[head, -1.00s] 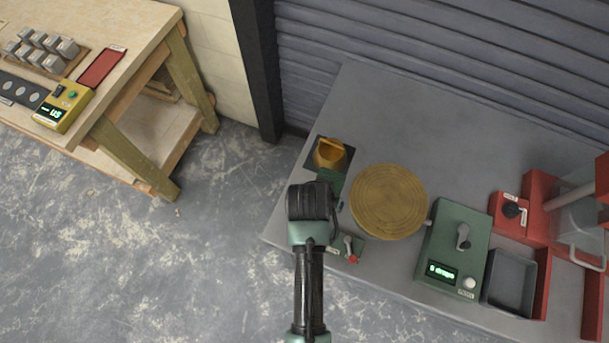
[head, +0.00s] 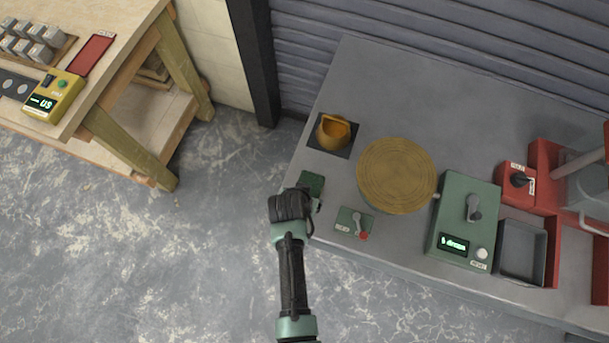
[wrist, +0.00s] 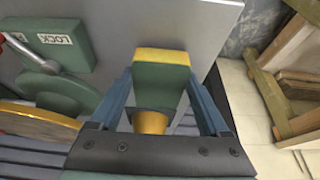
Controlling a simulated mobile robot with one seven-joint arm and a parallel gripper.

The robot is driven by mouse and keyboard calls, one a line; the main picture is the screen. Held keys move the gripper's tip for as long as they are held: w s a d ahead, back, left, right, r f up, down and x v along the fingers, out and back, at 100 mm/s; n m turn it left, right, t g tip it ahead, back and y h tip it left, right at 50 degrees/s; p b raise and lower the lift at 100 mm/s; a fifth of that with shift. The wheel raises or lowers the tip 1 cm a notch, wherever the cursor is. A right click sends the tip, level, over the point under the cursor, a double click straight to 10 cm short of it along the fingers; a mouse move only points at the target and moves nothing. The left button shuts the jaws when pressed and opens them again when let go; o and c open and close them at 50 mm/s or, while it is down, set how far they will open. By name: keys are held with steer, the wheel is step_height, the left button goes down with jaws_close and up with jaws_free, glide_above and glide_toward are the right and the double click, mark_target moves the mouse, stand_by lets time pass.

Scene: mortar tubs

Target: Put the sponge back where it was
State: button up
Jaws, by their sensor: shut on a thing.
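The sponge (wrist: 160,85) is a green block with a yellow layer along one edge, between the two fingers of my gripper (wrist: 163,100) in the wrist view. My gripper is shut on it. In the head view the sponge (head: 312,181) shows as a small dark green patch just beyond my gripper (head: 309,195), near the left edge of the grey table (head: 410,95). My wrist hides part of the gripper there. I cannot tell how high the sponge is above the table.
An orange-yellow pot (head: 335,131) stands on a dark square mat (head: 318,142). A round tan turntable (head: 397,175), a green lever plate (head: 346,219) and a green box with a display (head: 465,220) lie to the right. A wooden bench (head: 130,55) stands at left.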

steer(key=shift+f, duration=0.4)
steer(key=shift+f, duration=0.1)
steer(key=o, duration=1)
steer(key=shift+o, duration=0.2)
